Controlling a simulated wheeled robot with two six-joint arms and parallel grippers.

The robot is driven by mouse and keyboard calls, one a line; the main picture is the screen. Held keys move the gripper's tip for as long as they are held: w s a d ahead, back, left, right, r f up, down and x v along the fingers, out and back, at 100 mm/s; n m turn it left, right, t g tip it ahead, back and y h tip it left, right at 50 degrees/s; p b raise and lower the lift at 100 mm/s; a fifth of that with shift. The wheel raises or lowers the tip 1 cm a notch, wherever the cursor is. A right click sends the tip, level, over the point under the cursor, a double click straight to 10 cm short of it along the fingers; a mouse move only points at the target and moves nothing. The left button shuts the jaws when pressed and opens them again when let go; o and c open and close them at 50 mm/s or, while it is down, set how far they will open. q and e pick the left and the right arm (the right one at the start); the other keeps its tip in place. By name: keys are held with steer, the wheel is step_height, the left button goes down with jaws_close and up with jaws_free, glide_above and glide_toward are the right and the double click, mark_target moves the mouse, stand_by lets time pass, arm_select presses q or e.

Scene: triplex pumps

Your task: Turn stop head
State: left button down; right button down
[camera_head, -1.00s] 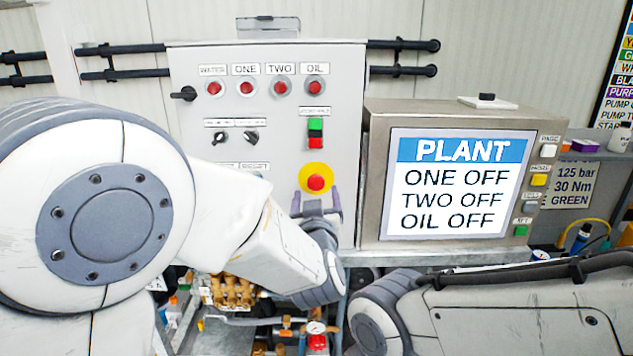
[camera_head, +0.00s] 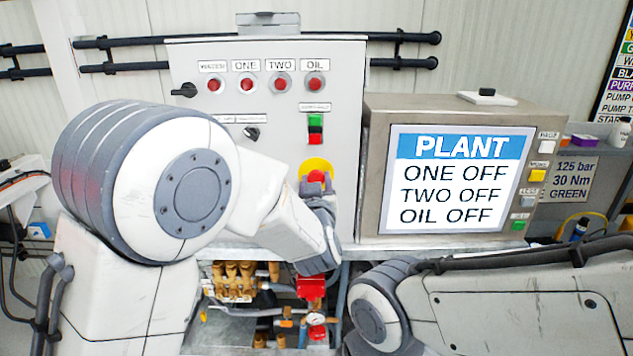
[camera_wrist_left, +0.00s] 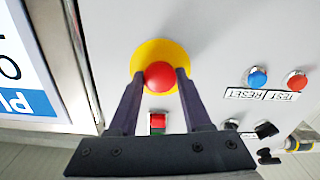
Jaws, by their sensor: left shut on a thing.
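The stop head is a red mushroom button (camera_head: 316,177) on a yellow round plate (camera_head: 318,164), low on the front of the grey control panel (camera_head: 345,130). It also shows in the left wrist view as a red head (camera_wrist_left: 159,75) in front of its yellow disc (camera_wrist_left: 160,50). My left gripper (camera_wrist_left: 156,76) has one finger on each side of the red head and is shut on it. In the head view my left gripper (camera_head: 317,185) partly covers the button from below. My right arm shows at the lower right, but its gripper is not in view.
A grey monitor (camera_head: 372,170) reading PLANT, ONE OFF, TWO OFF, OIL OFF stands close to the right of the panel. Green and red buttons (camera_head: 315,128) sit above the stop head. Black selector knobs (camera_wrist_left: 266,130) and blue (camera_wrist_left: 257,76) and red (camera_wrist_left: 297,80) buttons are nearby.

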arm_select(q)
steer(key=m, duration=0.5)
steer(key=shift+p, duration=0.35)
steer(key=shift+c, duration=1.7)
jaws_free()
steer(key=s+b, duration=0.3)
steer(key=s, duration=0.7)
steer(key=shift+s, duration=0.25)
